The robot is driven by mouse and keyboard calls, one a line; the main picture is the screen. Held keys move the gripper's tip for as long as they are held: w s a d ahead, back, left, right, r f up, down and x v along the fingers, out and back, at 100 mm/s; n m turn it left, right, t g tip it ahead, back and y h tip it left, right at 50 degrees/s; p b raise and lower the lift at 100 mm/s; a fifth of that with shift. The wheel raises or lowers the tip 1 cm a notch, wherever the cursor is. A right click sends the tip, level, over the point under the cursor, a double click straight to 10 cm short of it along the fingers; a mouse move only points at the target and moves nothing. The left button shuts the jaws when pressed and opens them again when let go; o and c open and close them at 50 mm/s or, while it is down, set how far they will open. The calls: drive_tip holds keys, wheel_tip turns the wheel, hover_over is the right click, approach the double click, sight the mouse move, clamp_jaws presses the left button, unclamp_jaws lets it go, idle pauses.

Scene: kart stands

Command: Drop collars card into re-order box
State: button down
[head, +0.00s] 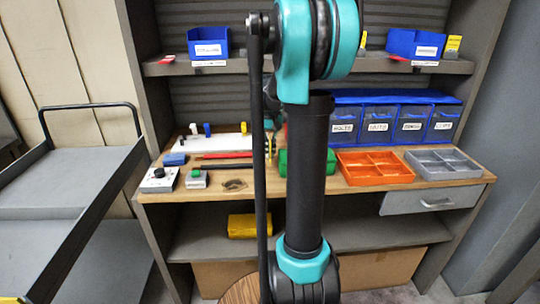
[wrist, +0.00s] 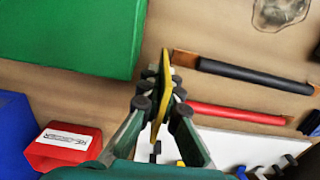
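In the wrist view my gripper (wrist: 162,95) is closed on a thin yellow card (wrist: 162,98), seen nearly edge-on between the fingertips. Its print cannot be read, so I cannot tell that it is the collars card. The red re-order box (wrist: 64,150) with a white label is at the lower left of the wrist view, left of my gripper. The card is apart from it. In the head view my arm hides the re-order box and most of my gripper.
A green box (wrist: 70,35) is close by, at the upper left. A blue bin (wrist: 14,130) is beside the red box. Black-handled (wrist: 255,75) and red-handled (wrist: 238,113) tools lie on the bench. Orange (head: 374,168) and grey (head: 443,163) trays are right of my arm.

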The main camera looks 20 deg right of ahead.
drive_tip(key=shift+f, duration=0.8)
drive_tip(key=shift+f, duration=0.15)
drive_tip(key=c, duration=2)
unclamp_jaws()
